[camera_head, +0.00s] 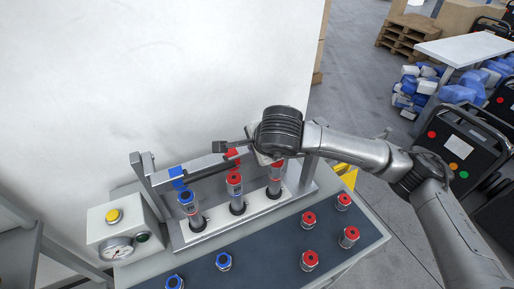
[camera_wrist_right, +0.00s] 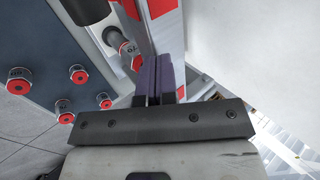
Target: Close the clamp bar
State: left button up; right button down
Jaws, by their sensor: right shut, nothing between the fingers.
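The grey clamp bar (camera_head: 205,167) spans the back of the test fixture, carried on side arms, with blue and red pads along it. It sits above and behind several upright cylinders, one blue-capped (camera_head: 187,202) and two red-capped (camera_head: 235,186), on the white base. My right wrist is over the right part of the bar and hides it there. In the right wrist view my right gripper (camera_wrist_right: 160,65) is shut and empty, its dark fingers close against a grey and red part of the fixture; contact is unclear. My left gripper is not in view.
Loose red-capped cylinders (camera_head: 309,260) and blue-capped ones (camera_head: 223,261) stand on the dark tabletop (camera_head: 265,243) in front. A box with a yellow button (camera_head: 113,216) and gauge (camera_head: 117,250) stands at left. A white wall (camera_head: 110,80) is behind.

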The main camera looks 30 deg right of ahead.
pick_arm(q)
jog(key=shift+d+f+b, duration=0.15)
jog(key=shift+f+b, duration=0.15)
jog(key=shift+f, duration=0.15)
pick_arm(e)
jog(key=shift+s+f, duration=0.1)
jog(key=shift+f, duration=0.25)
jog(key=shift+f, duration=0.1)
